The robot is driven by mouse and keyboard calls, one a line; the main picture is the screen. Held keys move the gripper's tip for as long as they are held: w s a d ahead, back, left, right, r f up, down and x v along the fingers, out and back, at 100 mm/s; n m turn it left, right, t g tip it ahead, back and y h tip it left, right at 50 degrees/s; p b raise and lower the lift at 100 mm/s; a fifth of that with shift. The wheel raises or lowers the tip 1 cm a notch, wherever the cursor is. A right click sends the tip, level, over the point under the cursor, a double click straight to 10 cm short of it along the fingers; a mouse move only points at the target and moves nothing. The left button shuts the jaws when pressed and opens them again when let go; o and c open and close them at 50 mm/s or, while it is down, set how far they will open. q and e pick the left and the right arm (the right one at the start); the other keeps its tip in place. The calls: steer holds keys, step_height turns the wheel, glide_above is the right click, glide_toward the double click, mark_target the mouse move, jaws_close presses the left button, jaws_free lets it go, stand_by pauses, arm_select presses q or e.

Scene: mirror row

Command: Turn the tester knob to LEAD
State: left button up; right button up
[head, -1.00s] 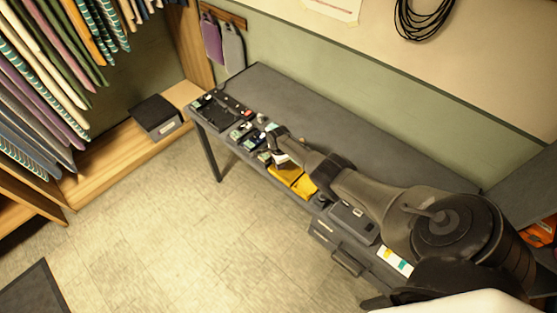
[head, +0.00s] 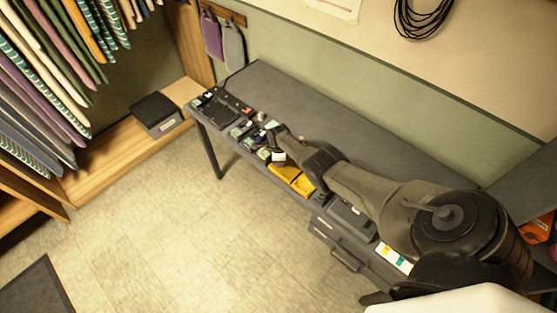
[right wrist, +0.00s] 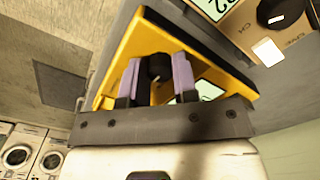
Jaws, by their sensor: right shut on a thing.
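In the right wrist view a yellow tester (right wrist: 112,82) with a dark edge fills the middle, tilted in the picture. Its black knob (right wrist: 160,66) sits between the two purple-padded fingers of my right gripper (right wrist: 159,75), which is shut on it. Part of a pale display (right wrist: 209,89) shows beside the right finger; the rest is hidden. I cannot read the knob's pointer or any LEAD mark. In the head view my right gripper (head: 277,148) is over the front part of the grey table, among small devices. My left gripper is not in view.
A beige device (right wrist: 262,35) with a display and black knob lies beside the yellow tester. On the table (head: 345,120), several small devices (head: 225,104) stand at the left end and yellow items (head: 292,178) near the front edge. The table's back is clear.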

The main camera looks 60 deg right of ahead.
steer(key=shift+r, duration=0.1)
steer(key=o, duration=0.9)
step_height(320, 180, up, 4)
steer(key=p, duration=0.3)
steer(key=shift+f, duration=0.25)
steer(key=shift+b, duration=0.3)
steer(key=shift+r, duration=5.1)
